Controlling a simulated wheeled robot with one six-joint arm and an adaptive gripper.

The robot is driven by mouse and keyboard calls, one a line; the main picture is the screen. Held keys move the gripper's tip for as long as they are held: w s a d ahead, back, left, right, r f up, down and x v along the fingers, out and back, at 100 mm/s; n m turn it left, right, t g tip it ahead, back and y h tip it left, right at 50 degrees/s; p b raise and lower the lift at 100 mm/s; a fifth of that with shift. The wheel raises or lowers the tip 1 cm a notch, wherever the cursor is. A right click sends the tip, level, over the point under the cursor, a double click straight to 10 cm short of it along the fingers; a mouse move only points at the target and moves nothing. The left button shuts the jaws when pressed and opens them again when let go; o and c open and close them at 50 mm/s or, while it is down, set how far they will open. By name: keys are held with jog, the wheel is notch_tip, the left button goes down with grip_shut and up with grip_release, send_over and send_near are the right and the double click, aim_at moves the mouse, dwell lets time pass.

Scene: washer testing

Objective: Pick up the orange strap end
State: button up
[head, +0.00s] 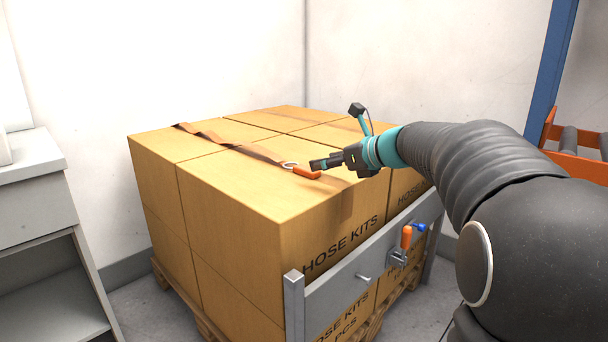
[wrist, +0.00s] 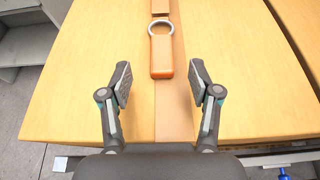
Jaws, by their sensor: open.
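The orange strap end (head: 306,172) lies on top of the stacked cardboard boxes, near the front edge. It has a metal ring (head: 290,165) joining it to a brown strap (head: 215,138) that runs back across the box tops. In the wrist view the orange strap end (wrist: 162,56) lies ahead of my gripper, centred between the fingers, with its ring at the far side. My gripper (head: 320,163) is just to the right of the orange end in the head view. In the wrist view my gripper (wrist: 160,85) is open and empty, its fingers apart on either side of the strap line.
The cardboard boxes (head: 240,200) stand on a wooden pallet (head: 185,305). A grey metal bar (head: 335,295) with an orange-handled latch (head: 406,238) crosses their front. A grey cabinet (head: 35,215) stands left, and a blue post with an orange roller rack (head: 570,163) right.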

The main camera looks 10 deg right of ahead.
aim_at(302, 166)
jog(key=shift+b+x, duration=0.6)
jog(key=shift+x, duration=3.65)
jog(key=shift+d, duration=0.15)
grip_shut()
